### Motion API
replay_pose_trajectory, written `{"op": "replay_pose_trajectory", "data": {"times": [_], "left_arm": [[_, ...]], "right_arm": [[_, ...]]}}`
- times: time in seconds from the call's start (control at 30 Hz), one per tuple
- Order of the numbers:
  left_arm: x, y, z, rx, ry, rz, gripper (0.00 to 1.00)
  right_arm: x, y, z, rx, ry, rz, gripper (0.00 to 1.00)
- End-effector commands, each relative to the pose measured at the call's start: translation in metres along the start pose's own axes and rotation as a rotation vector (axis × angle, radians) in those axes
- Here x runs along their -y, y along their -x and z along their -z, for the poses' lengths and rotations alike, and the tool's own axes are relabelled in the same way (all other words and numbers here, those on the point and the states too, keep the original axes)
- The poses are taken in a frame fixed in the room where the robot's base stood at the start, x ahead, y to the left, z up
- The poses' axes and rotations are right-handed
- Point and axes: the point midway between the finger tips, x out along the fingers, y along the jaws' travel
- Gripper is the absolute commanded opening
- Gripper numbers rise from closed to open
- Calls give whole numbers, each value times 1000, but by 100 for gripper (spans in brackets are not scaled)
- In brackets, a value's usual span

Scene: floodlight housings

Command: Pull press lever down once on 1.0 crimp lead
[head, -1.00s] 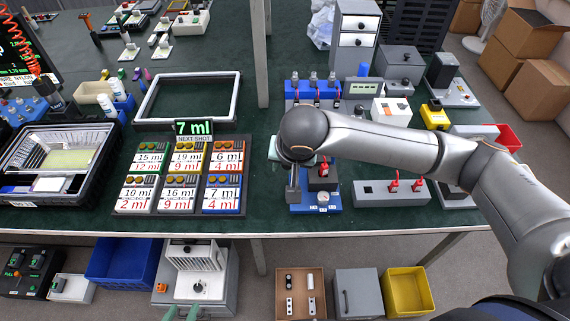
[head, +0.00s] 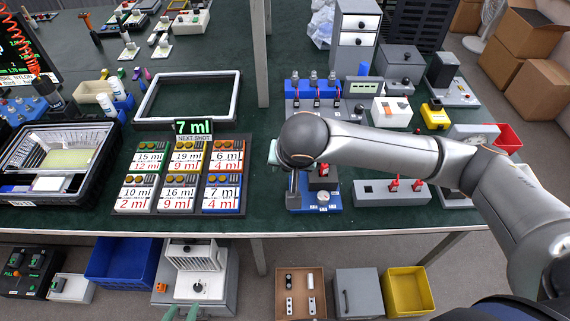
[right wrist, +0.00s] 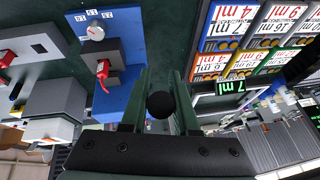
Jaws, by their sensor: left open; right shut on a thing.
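The crimp press has a blue base (head: 333,205), a grey body and a white dial (head: 323,197). It stands near the table's front edge. A red crimp lead (head: 323,169) sits at its dark block, and it also shows in the right wrist view (right wrist: 102,72). My right gripper (right wrist: 160,104) is shut on the lever's black ball knob (right wrist: 161,105), beside the blue base. In the head view my right wrist hides most of this grip and the lever. My left gripper (head: 181,313) is open and empty at the bottom edge, in front of the table.
Several coloured cards (head: 180,178) lie left of the press, by a "7 ml" sign (head: 193,128). A grey box with red leads (head: 391,192) stands right of it. A blue rack (head: 312,92) stands behind.

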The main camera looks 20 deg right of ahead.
Motion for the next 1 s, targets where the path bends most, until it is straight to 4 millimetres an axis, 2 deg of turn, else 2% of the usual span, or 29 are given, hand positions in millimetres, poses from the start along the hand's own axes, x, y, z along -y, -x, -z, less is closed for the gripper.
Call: {"op": "replay_pose_trajectory", "data": {"times": [0.13,0.53,0.8,1.0], "left_arm": [[0,-5,-6,0,0,0,50],[0,-6,-6,0,0,0,50],[1,-16,-17,0,0,0,50],[1,-18,-20,0,0,0,50]], "right_arm": [[-3,-9,-11,-53,9,8,0],[-3,-10,-14,-78,14,12,0],[-7,-24,-28,-155,25,24,0],[-7,-25,-31,-192,30,31,0]]}}
